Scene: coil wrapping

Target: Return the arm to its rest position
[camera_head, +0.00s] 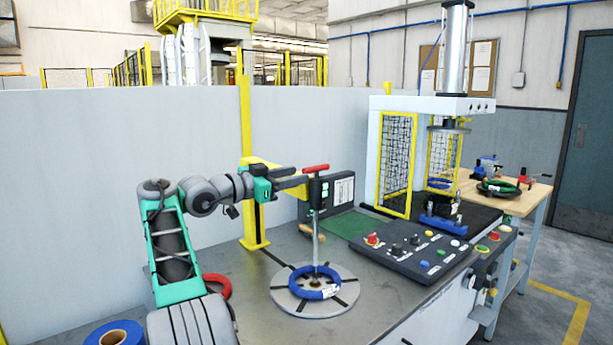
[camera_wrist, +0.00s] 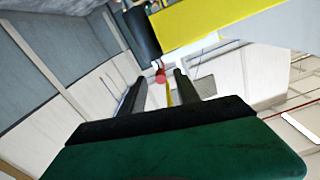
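My gripper (camera_head: 288,180) is raised over the bench, beside the yellow bracket arm of the post and just left of the red-topped upright rod (camera_head: 316,220). In the wrist view my gripper (camera_wrist: 158,88) shows two dark fingers spread apart with nothing held between them. A small red part (camera_wrist: 160,74) shows beyond the gap. My arm is bent at the elbow and reaches to the right. A blue coil with a white label (camera_head: 314,284) lies on the round grey plate (camera_head: 291,302), around the foot of the rod.
A yellow post (camera_head: 246,110) stands close behind my wrist, and its yellow bracket (camera_wrist: 225,24) fills the upper right of the wrist view. A control panel (camera_head: 412,252) and press (camera_head: 430,103) stand right. A red ring (camera_head: 221,285) and blue roll (camera_head: 97,335) are near my arm.

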